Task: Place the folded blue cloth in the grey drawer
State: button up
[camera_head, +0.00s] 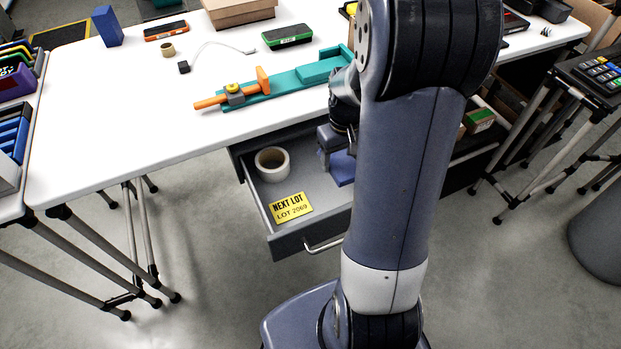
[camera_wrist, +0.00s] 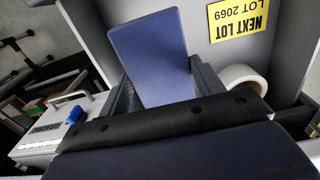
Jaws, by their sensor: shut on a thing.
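The folded blue cloth (camera_head: 342,167) is a flat blue block partly hidden behind my arm. It also shows in the wrist view (camera_wrist: 152,50), between the fingers of my gripper (camera_wrist: 162,88). My gripper (camera_head: 330,150) is shut on the cloth inside the outline of the open grey drawer (camera_head: 318,182). The drawer's grey floor shows around the cloth in the wrist view (camera_wrist: 222,60). I cannot tell whether the cloth touches the floor. My arm hides the drawer's right part.
In the drawer are a white tape roll (camera_head: 272,164) and a yellow "NEXT LOT" card (camera_head: 291,207), left of the cloth. The white table (camera_head: 130,110) above holds a teal and orange tool (camera_head: 250,94). Free drawer floor lies between the roll and cloth.

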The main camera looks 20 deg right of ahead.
aim_at(337, 188)
notch_tip(337, 188, down, 10)
jog(key=shift+r+b, duration=0.15)
jog(key=shift+b, duration=0.55)
jog(key=o, duration=1)
jog(key=shift+r, duration=0.1)
notch_tip(337, 188, up, 12)
jog(key=shift+r+p, duration=0.1)
jog(key=shift+p, duration=0.95)
